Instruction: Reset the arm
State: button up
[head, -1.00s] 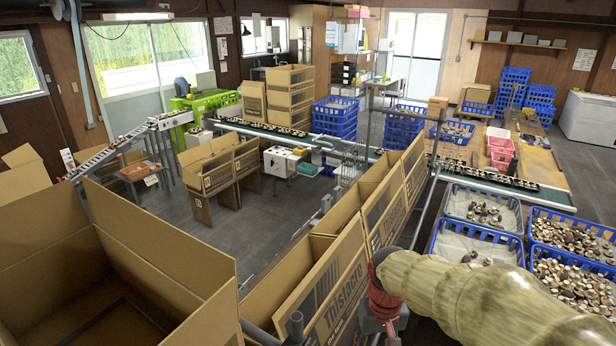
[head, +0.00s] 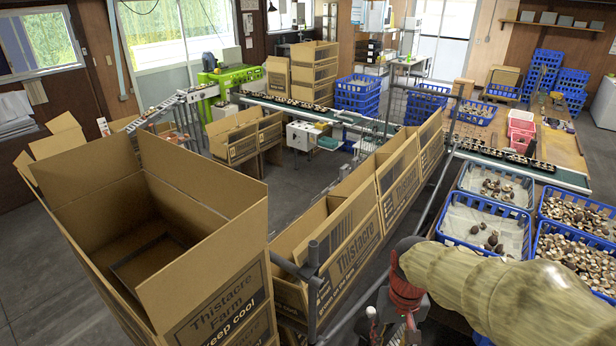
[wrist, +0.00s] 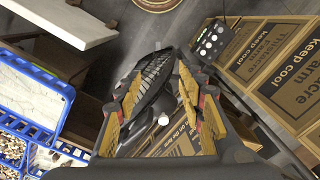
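My arm, in a wrinkled beige sleeve, comes in from the lower right of the head view, with a red joint and dark grey parts at its end near the bottom edge. In the wrist view my gripper (wrist: 162,92) shows two dark fingers with yellow and red parts. A gap shows between them, with no held object that I can make out. The fingertips are not clear in the head view. The arm end is beside the row of cardboard boxes (head: 352,238), left of the blue crates.
A large open cardboard box (head: 215,235) stands at the left. Blue crates of mushrooms (head: 487,226) stand at the right. A conveyor (head: 525,170) runs behind, with a green machine (head: 228,82) at its far end. Grey floor (head: 40,260) is clear at the far left.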

jog(key=s+f+t+b, duration=0.5)
jog(key=s+b, duration=0.6)
jog(key=b, duration=1.1)
notch_tip(320, 180, down, 2)
jog(key=shift+t+b, duration=0.4)
